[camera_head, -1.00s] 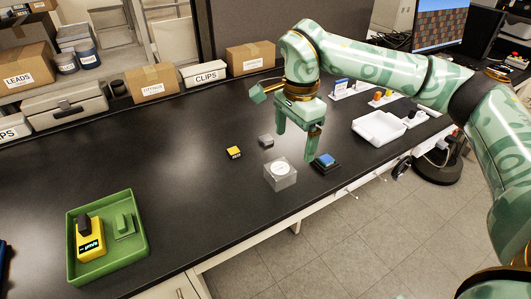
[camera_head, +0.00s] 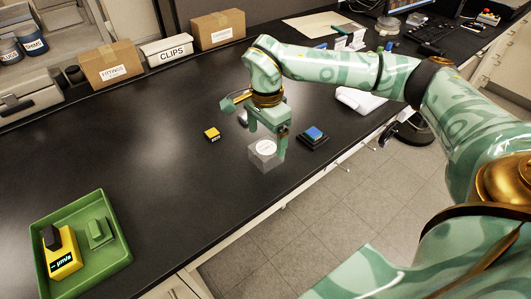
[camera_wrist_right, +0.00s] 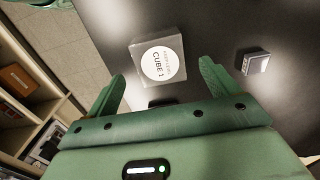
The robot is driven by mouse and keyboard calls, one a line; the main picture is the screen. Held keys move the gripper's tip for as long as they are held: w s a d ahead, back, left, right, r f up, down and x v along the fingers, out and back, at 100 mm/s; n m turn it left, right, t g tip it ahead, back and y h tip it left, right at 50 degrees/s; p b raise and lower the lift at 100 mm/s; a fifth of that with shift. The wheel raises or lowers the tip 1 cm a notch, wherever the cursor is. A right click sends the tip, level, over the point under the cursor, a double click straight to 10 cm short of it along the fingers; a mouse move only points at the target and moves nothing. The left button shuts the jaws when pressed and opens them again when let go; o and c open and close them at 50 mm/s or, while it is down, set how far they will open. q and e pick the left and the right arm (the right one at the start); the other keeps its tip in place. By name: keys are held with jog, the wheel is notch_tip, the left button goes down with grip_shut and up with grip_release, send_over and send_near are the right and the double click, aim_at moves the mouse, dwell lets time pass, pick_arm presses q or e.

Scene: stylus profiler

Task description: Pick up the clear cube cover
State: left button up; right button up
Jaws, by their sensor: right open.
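The clear cube cover (camera_head: 264,156) is a see-through box with a round white label on top. It stands on the black bench near its front edge. In the right wrist view the cover (camera_wrist_right: 157,62) shows its label reading "CUBE 1". My right gripper (camera_head: 268,137) is open just above and behind the cover, its fingers pointing down. In the right wrist view the cover lies ahead of and between the spread fingertips (camera_wrist_right: 161,78), apparently not gripped. Whether a finger touches it is unclear. My left gripper is out of view.
A blue-topped black block (camera_head: 313,135) stands close right of the cover. A green tray (camera_head: 118,262) holds a yellow device. The middle bench is clear.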

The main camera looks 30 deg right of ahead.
aim_at(266, 147)
notch_tip(266, 147, down, 5)
jog(key=shift+b, duration=0.55)
jog(key=c, duration=1.1)
jog(key=shift+o, duration=0.2)
jog(key=shift+r, duration=0.1)
